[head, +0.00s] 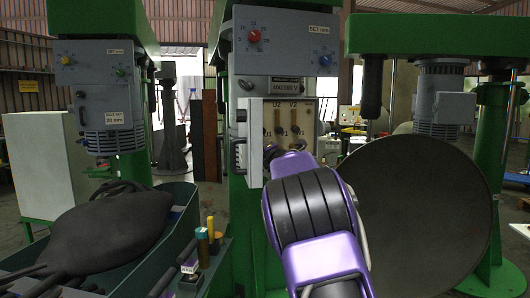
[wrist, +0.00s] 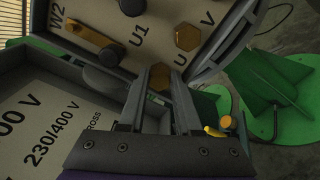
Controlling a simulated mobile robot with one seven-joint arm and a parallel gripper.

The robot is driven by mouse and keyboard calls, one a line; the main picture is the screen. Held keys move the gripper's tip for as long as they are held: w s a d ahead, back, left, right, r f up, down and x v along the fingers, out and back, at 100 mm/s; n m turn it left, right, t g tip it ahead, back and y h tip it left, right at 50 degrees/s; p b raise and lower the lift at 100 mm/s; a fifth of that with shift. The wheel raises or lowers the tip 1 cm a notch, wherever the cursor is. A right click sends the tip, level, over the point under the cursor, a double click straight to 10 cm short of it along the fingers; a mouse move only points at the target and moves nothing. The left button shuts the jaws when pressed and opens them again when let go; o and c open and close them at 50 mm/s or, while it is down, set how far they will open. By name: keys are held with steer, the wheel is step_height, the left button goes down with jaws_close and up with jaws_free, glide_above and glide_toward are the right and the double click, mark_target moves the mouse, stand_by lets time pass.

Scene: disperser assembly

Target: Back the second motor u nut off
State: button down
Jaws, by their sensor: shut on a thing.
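The open motor terminal box (head: 255,135) is on the central green machine, with U and V markings and brass links on its pale panel. It fills the upper part of the wrist view, where its panel (wrist: 150,57) shows U1 and W2 markings. My gripper (wrist: 159,82) is shut on a brass nut (wrist: 160,75) at the panel's lower edge; whether the nut is still on its stud is hard to tell. Another brass hex nut (wrist: 187,37) sits near the V marking, apart from my fingers. In the head view my purple arm hides most of the gripper.
The box's loose-looking cover with 230/400 V print (wrist: 60,125) lies close left of my fingers. A teal tray (head: 185,205) with a dark bulky object (head: 95,230) stands at left. A large round dark disc (head: 420,205) is at right.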

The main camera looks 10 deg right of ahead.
steer(key=c, duration=0.6)
jaws_free()
steer(key=s+d, duration=0.2)
steer(key=s, duration=1.5)
steer(key=shift+s, duration=0.15)
